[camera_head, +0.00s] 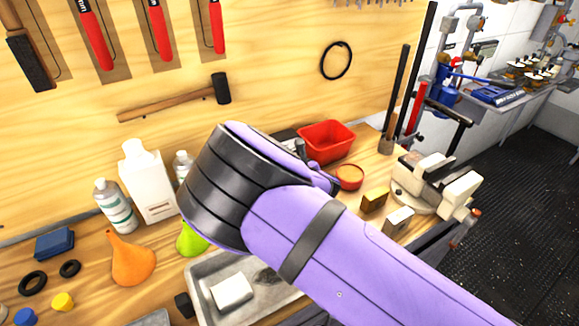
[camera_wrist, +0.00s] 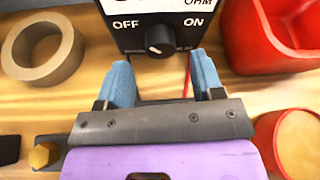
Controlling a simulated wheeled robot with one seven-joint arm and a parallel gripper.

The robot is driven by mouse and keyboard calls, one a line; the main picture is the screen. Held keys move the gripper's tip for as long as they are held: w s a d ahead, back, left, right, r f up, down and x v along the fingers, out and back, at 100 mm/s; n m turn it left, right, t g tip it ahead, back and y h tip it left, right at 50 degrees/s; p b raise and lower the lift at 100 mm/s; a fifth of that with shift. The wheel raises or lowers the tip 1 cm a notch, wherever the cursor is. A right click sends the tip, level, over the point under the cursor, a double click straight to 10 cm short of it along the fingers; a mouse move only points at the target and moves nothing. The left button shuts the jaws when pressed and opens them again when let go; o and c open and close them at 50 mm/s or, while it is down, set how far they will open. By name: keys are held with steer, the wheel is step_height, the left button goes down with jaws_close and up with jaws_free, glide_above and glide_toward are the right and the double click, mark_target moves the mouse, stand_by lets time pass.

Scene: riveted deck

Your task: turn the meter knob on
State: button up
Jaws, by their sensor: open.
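The meter (camera_wrist: 131,38) is a dark box with a pale panel, at the top middle of the wrist view. "OFF" is printed on the left and "ON" on the right of its black round knob (camera_wrist: 160,40). A small white mark shows low on the knob; I cannot surely tell its setting. My gripper (camera_wrist: 160,62) is open, its two blue fingers apart just in front of the knob, one toward each side. Nothing is between them. In the head view my purple arm hides most of the meter (camera_head: 287,134) and the knob.
A red bin (camera_wrist: 275,42) stands right of the meter, with a round red container (camera_wrist: 298,142) nearer. A tape roll (camera_wrist: 43,46) lies left. In the head view, a vise (camera_head: 436,183) is at right, a metal tray (camera_head: 205,275) in front, and bottles (camera_head: 148,182) at left.

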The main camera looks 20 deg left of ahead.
steer(key=shift+x, duration=1.7)
steer(key=c, duration=0.9)
steer(key=m, duration=0.1)
steer(key=m+g+y, duration=0.1)
steer(key=m, duration=0.1)
steer(key=shift+w+d+g, duration=0.15)
steer(key=shift+w+g, duration=0.05)
steer(key=shift+g, duration=0.1)
steer(key=shift+m+g+y, duration=0.7)
steer(key=shift+m+y, duration=0.3)
steer(key=shift+m, duration=0.5)
